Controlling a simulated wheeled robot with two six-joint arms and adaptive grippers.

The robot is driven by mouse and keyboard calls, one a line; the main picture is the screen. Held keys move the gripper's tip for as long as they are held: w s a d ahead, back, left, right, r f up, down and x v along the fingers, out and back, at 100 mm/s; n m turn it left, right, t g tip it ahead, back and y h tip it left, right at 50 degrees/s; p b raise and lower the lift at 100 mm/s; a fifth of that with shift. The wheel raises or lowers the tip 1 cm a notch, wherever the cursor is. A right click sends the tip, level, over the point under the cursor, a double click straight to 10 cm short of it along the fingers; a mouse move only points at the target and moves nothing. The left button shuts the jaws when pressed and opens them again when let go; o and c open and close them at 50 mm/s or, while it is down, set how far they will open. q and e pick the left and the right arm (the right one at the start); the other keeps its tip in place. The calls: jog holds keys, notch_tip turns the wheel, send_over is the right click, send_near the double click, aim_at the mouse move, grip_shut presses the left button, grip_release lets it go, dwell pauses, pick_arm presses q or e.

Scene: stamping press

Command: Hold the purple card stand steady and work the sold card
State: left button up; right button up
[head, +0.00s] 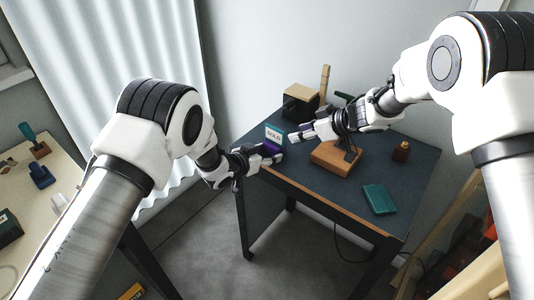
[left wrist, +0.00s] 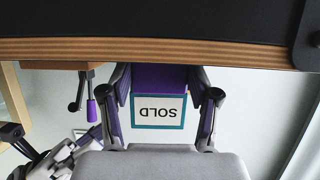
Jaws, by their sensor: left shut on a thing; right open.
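The purple card stand (head: 270,147) is on the dark table near its left edge, between the fingers of my left gripper (head: 276,154). The left wrist view, which is upside down, shows the fingers shut on both sides of the purple stand (left wrist: 160,78). The sold card (head: 274,132), white with a teal border, stands upright at the stand; its word SOLD reads inverted on the card (left wrist: 157,111) in the left wrist view. My right gripper (head: 294,136) is open, just right of the card, and appears apart from it.
The table (head: 409,178) carries a wooden block (head: 333,160) with a dark lever, partly behind my right arm. A black and wooden box (head: 299,103) stands behind. A brown bottle (head: 401,151) and teal book (head: 379,199) are to the right. The table's front middle is clear.

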pick_arm(q)
jog(key=o, duration=1)
jog(key=shift+f, duration=0.1)
jog(key=c, duration=1.1)
grip_shut()
jog(key=shift+s+f, duration=0.1)
